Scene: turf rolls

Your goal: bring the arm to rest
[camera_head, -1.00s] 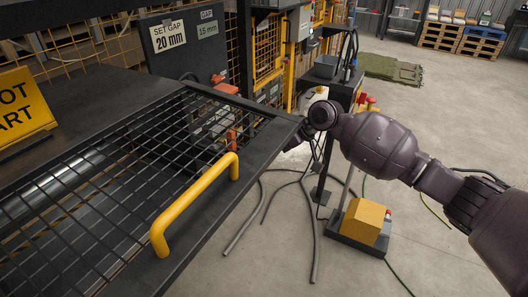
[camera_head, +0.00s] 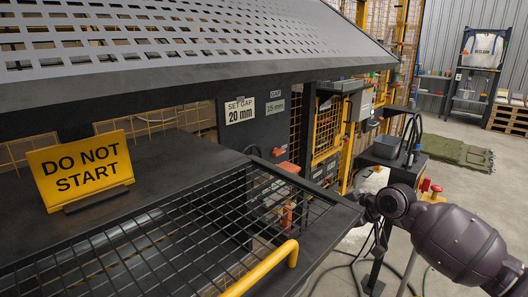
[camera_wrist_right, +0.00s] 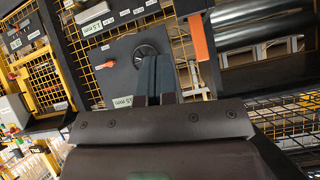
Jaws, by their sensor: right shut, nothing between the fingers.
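My right arm (camera_head: 455,240) comes in from the lower right of the head view and reaches behind the corner of the black mesh guard (camera_head: 345,214). Its hand is largely hidden there by the guard. In the right wrist view my right gripper (camera_wrist_right: 156,78) has its dark fingers together with nothing between them. The fingers show in front of a dark panel (camera_wrist_right: 112,58) with a round black knob (camera_wrist_right: 146,55). I cannot tell whether they touch it. An orange handle (camera_wrist_right: 197,40) is just right of the fingers. My left gripper is in neither view.
A yellow DO NOT START sign (camera_head: 80,168) stands on the black machine top. A yellow handle (camera_head: 262,270) is on the mesh guard. A perforated grey cover (camera_head: 190,40) hangs above. A control post with a red button (camera_head: 436,188) is near my arm. Open floor lies at the right.

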